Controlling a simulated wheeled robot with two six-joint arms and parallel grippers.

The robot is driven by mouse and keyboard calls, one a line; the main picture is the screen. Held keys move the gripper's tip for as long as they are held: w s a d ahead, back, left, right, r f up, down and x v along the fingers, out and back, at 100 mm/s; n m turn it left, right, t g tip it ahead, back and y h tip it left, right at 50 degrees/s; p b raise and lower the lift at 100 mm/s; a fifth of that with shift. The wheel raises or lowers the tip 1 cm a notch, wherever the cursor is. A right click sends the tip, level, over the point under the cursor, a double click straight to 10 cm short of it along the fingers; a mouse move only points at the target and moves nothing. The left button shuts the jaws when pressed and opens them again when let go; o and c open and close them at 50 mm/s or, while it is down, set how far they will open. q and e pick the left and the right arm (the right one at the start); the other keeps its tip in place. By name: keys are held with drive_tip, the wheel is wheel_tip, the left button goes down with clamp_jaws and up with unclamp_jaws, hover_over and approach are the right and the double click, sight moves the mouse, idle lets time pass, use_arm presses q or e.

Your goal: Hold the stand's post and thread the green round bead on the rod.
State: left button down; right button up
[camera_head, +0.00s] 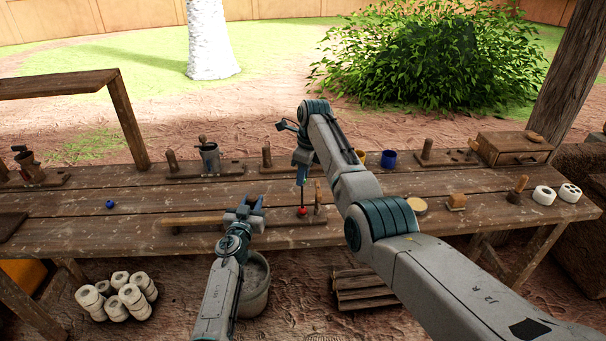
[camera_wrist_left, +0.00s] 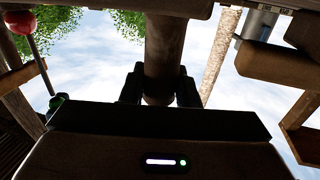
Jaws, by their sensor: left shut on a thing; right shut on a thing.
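My left gripper (camera_head: 250,203) is shut on the stand's post (camera_wrist_left: 166,45), a thick brown wooden post between its fingers in the left wrist view. The stand's wooden base (camera_head: 190,221) lies along the table's front. The thin rod (camera_head: 303,192) stands upright to the right of my left gripper, with a red bead (camera_head: 303,211) at its foot. My right gripper (camera_head: 302,178) points down over the rod's top and is shut. In the left wrist view, a dark green round shape, apparently the green bead (camera_wrist_left: 58,102), is at the rod's far end; whether the rod passes into it is unclear.
A blue bead (camera_head: 110,204) lies on the table at left. Tools and cups, including a blue cup (camera_head: 388,159), line the back. A wooden box (camera_head: 513,149) and white pieces (camera_head: 544,195) are at right. A bucket (camera_head: 256,285) stands below the table's front edge.

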drive_tip(key=shift+f, duration=1.35)
idle(0.4)
drive_tip(key=o, duration=1)
drive_tip(key=shift+r, duration=3)
use_arm(q)
drive_tip(key=c, duration=1)
unclamp_jaws()
